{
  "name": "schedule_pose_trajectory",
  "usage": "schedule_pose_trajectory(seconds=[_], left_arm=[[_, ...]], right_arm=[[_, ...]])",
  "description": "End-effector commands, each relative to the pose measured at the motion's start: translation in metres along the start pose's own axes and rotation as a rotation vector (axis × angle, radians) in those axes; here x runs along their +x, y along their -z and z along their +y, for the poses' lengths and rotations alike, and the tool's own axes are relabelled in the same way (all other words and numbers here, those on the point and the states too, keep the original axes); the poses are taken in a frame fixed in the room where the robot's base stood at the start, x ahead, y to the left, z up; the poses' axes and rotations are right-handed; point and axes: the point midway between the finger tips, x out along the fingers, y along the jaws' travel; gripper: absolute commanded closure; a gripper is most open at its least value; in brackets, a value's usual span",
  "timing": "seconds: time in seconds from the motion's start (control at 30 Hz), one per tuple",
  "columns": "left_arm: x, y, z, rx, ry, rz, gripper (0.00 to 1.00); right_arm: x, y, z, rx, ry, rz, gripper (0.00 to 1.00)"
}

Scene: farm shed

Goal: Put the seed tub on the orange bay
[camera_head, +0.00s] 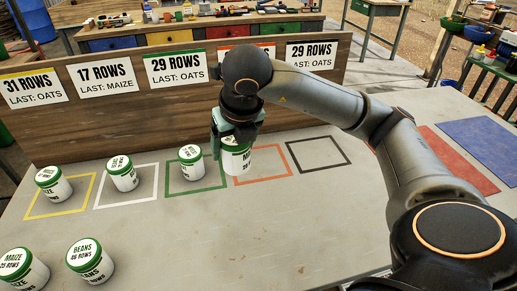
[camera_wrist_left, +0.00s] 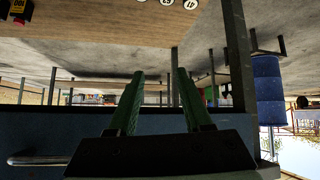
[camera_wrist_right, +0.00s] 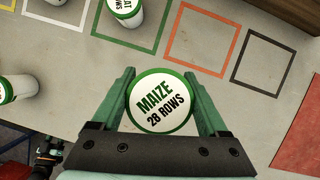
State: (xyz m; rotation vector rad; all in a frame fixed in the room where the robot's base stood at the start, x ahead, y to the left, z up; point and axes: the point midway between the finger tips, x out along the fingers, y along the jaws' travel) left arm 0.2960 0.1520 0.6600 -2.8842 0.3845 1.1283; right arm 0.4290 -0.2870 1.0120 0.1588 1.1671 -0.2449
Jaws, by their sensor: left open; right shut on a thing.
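My right gripper (camera_head: 236,140) is shut on a white seed tub (camera_head: 237,162) with a green rim. In the right wrist view its lid (camera_wrist_right: 160,101) reads MAIZE 28 ROWS. In the head view the tub covers the left part of the orange bay (camera_head: 277,177), an orange outline on the table. In the right wrist view the orange bay (camera_wrist_right: 228,38) lies empty, beyond the tub. The tub's exact height over the table is hard to tell. My left gripper (camera_wrist_left: 157,82) is open and empty, away from the tubs.
Tubs stand in the yellow bay (camera_head: 60,215), white bay (camera_head: 99,203) and green bay (camera_head: 169,192). The black bay (camera_head: 346,155) is empty. Two tubs stand front left: maize (camera_head: 22,270) and beans (camera_head: 92,265). A wooden board (camera_head: 125,124) with cards stands behind the bays.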

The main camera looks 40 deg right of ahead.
Motion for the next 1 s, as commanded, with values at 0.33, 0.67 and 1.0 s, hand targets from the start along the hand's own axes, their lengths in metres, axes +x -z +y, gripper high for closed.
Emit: schedule_pose_trajectory(seconds=[0.33, 0.67, 1.0], left_arm=[[0.005, -0.01, -0.001, -0.003, 0.001, -0.01, 0.5], [0.012, -0.002, 0.012, 0.001, -0.029, -0.001, 0.5], [0.014, -0.004, 0.011, 0.003, -0.03, -0.002, 0.5]], right_arm=[[0.01, -0.013, -0.02, 0.221, 0.089, 0.006, 0.88], [0.063, -0.051, -0.077, 0.218, 0.092, 0.008, 0.88], [0.112, -0.058, -0.101, 0.213, 0.087, 0.003, 0.88]])
